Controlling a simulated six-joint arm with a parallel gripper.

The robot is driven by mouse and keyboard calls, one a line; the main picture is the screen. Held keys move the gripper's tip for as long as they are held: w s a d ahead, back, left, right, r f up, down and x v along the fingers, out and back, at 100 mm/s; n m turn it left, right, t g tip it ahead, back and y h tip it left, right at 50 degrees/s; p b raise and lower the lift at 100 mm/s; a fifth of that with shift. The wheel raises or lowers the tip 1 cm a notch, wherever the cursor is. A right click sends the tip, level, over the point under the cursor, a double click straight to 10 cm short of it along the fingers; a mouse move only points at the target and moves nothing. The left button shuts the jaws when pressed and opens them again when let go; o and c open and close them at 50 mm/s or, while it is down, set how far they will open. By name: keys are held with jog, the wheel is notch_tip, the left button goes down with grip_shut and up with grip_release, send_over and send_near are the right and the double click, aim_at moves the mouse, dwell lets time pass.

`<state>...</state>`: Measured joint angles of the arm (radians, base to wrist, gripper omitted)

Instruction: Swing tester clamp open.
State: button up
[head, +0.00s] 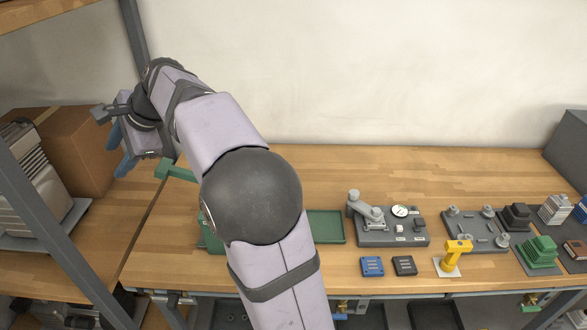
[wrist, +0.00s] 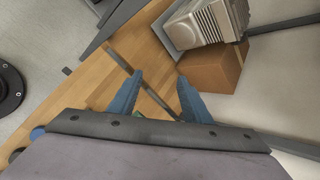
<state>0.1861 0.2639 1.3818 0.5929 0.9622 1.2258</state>
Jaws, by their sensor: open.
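The tester (head: 405,238) is a dark grey plate on the right half of the bench, with a round white gauge (head: 400,211). Its clamp (head: 362,205) is a grey arm with a rounded knob at the plate's left end. The arm lies slanted over a small block on the plate; I cannot tell exactly how it rests. My gripper (head: 120,150) is far left of the tester, raised near the cardboard box. Its blue fingers are apart and empty, also in the wrist view (wrist: 160,76). The tester is not in the wrist view.
A green tray (head: 328,226) is partly hidden behind my arm. Blue (head: 372,266) and black (head: 404,265) blocks and a yellow stand (head: 453,255) lie in front of the tester. A second grey plate (head: 477,241) is to its right. A cardboard box (head: 78,150) and shelf post (head: 45,220) are left.

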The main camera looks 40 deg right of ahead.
jog(key=d+f+n+g+h, duration=0.1)
jog(key=d+f+n, duration=0.15)
jog(key=d, duration=0.45)
jog(key=d+f+n+g+h, duration=0.1)
jog(key=d+f+n+h, duration=0.1)
jog(key=d+n, duration=0.3)
jog(key=n+g+h+p, duration=0.4)
jog(key=n+g, duration=0.5)
jog(key=n, duration=1.1)
send_near(354, 192)
jog(key=h+b, duration=0.1)
jog(key=shift+a+p+x, duration=0.2)
jog(key=shift+p+x, duration=0.3)
jog(key=shift+x, duration=1.5)
jog(key=shift+a+p+x, duration=0.25)
jog(key=shift+p+x, duration=0.25)
jog(key=shift+x, duration=1.5)
jog(key=shift+s+f, duration=0.1)
jog(key=shift+s, duration=0.05)
grip_shut()
